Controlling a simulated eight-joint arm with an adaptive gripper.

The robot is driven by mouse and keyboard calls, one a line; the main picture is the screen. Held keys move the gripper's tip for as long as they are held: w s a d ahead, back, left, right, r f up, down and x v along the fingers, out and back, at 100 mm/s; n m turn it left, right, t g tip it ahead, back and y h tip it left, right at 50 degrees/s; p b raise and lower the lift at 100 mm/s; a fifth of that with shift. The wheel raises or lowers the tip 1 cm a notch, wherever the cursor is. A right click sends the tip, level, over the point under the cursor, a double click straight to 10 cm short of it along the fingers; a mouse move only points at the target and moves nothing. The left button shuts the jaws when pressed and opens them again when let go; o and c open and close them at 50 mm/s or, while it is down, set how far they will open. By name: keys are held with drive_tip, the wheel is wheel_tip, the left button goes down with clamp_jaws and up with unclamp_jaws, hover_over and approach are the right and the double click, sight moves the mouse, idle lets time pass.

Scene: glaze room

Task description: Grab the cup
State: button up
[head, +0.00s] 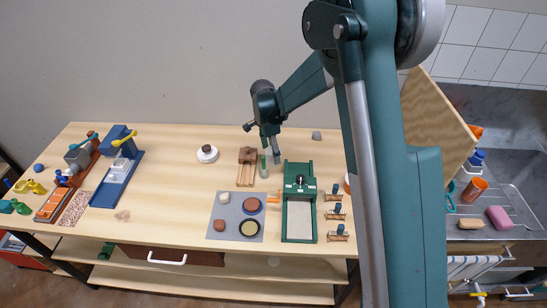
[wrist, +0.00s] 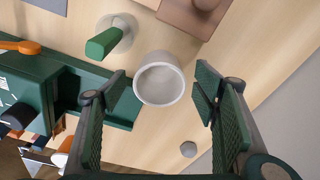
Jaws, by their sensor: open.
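The cup (wrist: 158,80), small and whitish grey, shows its round open mouth in the wrist view. It stands on the pale wooden table between my fingers as seen from above. My gripper (wrist: 161,86) is open, with one green ridged pad on each side of the cup and a visible gap on both sides. I cannot tell how high the fingertips are above the table. In the head view my gripper (head: 271,148) points down over the back middle of the table. The cup is small there and partly hidden by the gripper.
Close to the cup stand a green-handled tool on a round base (wrist: 107,42), a green press or tray (wrist: 62,80) and a brown wooden block (wrist: 195,14). A small grey piece (wrist: 188,149) lies on the other side. The table's left middle (head: 165,180) is clear.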

drive_tip(key=shift+d+f, duration=0.15)
drive_tip(key=shift+f, duration=1.5)
drive_tip(key=c, duration=1.1)
